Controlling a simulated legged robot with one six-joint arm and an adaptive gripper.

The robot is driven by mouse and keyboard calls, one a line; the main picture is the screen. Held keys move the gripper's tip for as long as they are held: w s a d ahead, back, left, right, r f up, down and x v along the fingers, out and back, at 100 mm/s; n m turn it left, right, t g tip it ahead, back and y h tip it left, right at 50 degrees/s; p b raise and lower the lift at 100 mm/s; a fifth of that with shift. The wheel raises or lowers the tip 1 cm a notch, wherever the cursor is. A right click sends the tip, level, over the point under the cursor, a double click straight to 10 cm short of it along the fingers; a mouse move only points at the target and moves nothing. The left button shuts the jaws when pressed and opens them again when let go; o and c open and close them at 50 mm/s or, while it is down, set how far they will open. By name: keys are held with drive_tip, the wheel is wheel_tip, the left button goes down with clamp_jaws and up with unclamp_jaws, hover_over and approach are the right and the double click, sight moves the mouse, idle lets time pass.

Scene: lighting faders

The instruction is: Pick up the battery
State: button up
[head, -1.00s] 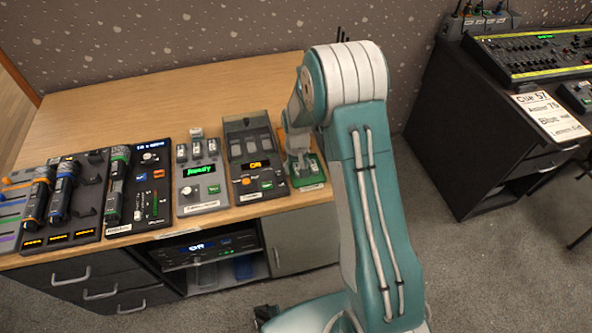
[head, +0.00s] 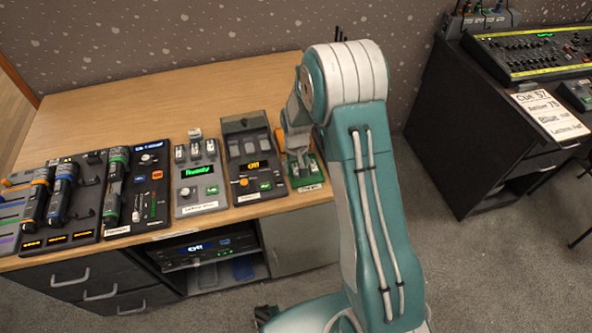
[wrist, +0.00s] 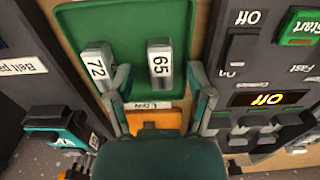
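Two pale upright batteries stand in a green tray (wrist: 130,20), which also shows under my gripper in the head view (head: 312,181). One battery (wrist: 160,68) is marked 65 and the other (wrist: 97,67) is marked 72. In the wrist view my gripper (wrist: 161,75) is open, with one finger on each side of the 65 battery. Gaps show between the fingers and that battery. The left finger is close beside the 72 battery. An orange part with a "LOW" label (wrist: 150,106) lies in front of the 65 battery.
A dark panel (head: 248,150) with switches and a lit display stands close left of the tray. A black console desk (head: 450,140) stands right.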

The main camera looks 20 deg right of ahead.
wheel_tip(320, 180, up, 10)
hover_over(293, 169)
wheel_tip(293, 169, down, 5)
drive_tip(key=shift+f, duration=0.1)
drive_tip(key=f, duration=0.2)
drive_tip(key=d+f, duration=0.1)
drive_tip(key=f, duration=0.1)
drive_tip(key=shift+s+f, duration=0.1)
drive_tip(key=shift+s, duration=0.15)
drive_tip(key=shift+a+f, duration=0.1)
drive_tip(key=shift+f, duration=0.4)
drive_tip(key=c, duration=0.9)
drive_tip(key=shift+a, duration=0.15)
clamp_jaws()
